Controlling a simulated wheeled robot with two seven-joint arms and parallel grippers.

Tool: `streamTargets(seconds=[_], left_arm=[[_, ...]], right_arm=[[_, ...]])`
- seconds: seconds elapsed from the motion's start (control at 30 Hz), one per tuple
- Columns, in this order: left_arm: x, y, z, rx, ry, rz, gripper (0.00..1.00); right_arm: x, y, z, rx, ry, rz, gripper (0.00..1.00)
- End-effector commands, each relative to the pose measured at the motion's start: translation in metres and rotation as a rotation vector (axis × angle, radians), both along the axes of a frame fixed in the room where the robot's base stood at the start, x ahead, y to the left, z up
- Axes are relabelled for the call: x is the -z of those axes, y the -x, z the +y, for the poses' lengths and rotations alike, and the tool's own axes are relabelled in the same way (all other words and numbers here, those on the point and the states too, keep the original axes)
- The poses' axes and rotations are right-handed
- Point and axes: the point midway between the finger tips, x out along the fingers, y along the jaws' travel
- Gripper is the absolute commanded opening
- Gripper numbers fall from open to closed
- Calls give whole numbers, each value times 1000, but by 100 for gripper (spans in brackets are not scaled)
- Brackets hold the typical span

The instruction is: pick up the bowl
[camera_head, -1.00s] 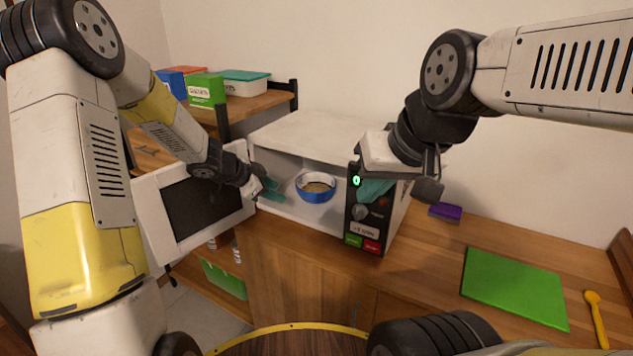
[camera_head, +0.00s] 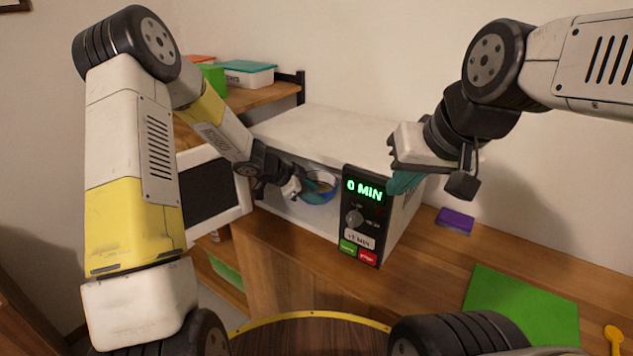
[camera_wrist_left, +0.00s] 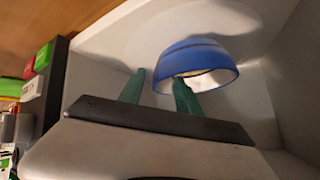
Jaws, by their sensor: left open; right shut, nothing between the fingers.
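The blue bowl (camera_head: 322,199) stands inside the open microwave (camera_head: 300,212), partly hidden by my left gripper. My left gripper (camera_head: 312,186) reaches into the microwave and is open at the bowl. In the left wrist view, the bowl (camera_wrist_left: 200,58) shows its blue outer wall and pale rim. There, one green finger of the gripper (camera_wrist_left: 160,88) is beside the bowl and the other overlaps its rim opening. I cannot tell whether they touch it. My right gripper (camera_head: 405,182) is shut and empty, beside the microwave's right end.
The microwave door (camera_head: 212,192) hangs open on the left. The control panel (camera_head: 363,215) shows 0 MIN. A purple sponge (camera_head: 455,220), a green board (camera_head: 525,305) and a yellow spoon (camera_head: 613,338) lie on the counter at right. Boxes stand on the shelf behind.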

Motion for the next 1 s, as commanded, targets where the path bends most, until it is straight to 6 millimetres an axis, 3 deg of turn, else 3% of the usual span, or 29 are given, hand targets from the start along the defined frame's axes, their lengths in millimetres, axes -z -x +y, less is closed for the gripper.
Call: streamTargets(seconds=[0.3,0.57,0.77,1.0], left_arm=[[30,-14,-26,0,1,1,40],[32,-15,-28,-1,0,-1,40],[32,-15,-28,0,0,0,3],[32,-15,-28,0,-1,0,0]], right_arm=[[0,0,0,0,0,0,0],[0,0,0,0,0,0,0],[0,0,0,0,0,0,0],[0,0,0,0,0,0,0]])
